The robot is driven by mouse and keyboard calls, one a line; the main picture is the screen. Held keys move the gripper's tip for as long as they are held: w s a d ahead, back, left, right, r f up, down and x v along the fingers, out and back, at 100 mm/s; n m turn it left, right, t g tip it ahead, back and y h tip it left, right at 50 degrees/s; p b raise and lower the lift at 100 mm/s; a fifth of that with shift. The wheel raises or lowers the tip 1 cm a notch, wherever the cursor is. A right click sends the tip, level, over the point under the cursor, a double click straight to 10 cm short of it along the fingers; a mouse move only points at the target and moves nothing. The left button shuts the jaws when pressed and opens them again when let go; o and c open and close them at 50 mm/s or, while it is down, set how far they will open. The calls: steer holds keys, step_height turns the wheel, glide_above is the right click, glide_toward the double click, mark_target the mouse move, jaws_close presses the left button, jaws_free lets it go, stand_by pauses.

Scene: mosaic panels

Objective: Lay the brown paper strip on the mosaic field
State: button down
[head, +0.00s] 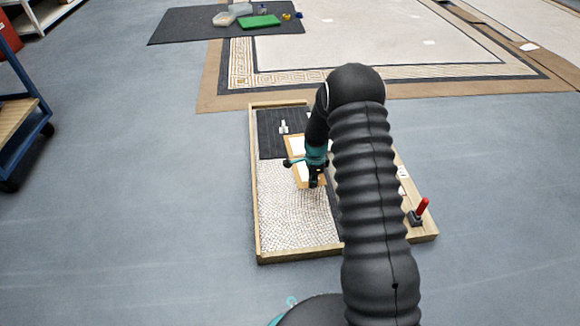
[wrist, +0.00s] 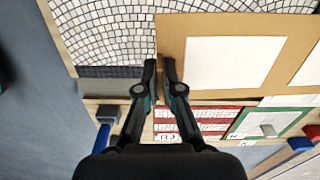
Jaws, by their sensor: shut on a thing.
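The brown paper strip (wrist: 270,80) has white rectangular areas and fills the upper right of the wrist view. In the head view the strip (head: 292,146) shows in the middle of the wooden tray, partly hidden by my arm. My gripper (wrist: 160,64) is shut on the strip near its lower left corner; it also shows in the head view (head: 314,184). The mosaic field (head: 293,220) is a bed of small white tiles in the near part of the tray, and it shows at upper left in the wrist view (wrist: 100,30). I cannot tell whether the strip touches the tiles.
A dark ribbed area (head: 272,140) with a small white item (head: 284,127) fills the tray's far part. A red-handled tool (head: 421,208) stands at the right ledge. The wrist view shows a green-framed card (wrist: 270,122) and a blue handle (wrist: 102,136). A blue trolley (head: 40,118) stands left.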

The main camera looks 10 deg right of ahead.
steer(key=shift+w+m, duration=0.25)
steer(key=shift+m, duration=0.05)
steer(key=shift+s+f, duration=0.1)
steer(key=shift+s, duration=0.1)
steer(key=b, duration=0.1)
glide_above(313, 229)
step_height(313, 229, down, 7)
steer(key=shift+r, duration=0.15)
steer(key=shift+f+b, duration=0.45)
steer(key=shift+f, duration=1.6)
steer(key=shift+f, duration=0.1)
steer(key=c, duration=1.3)
jaws_free()
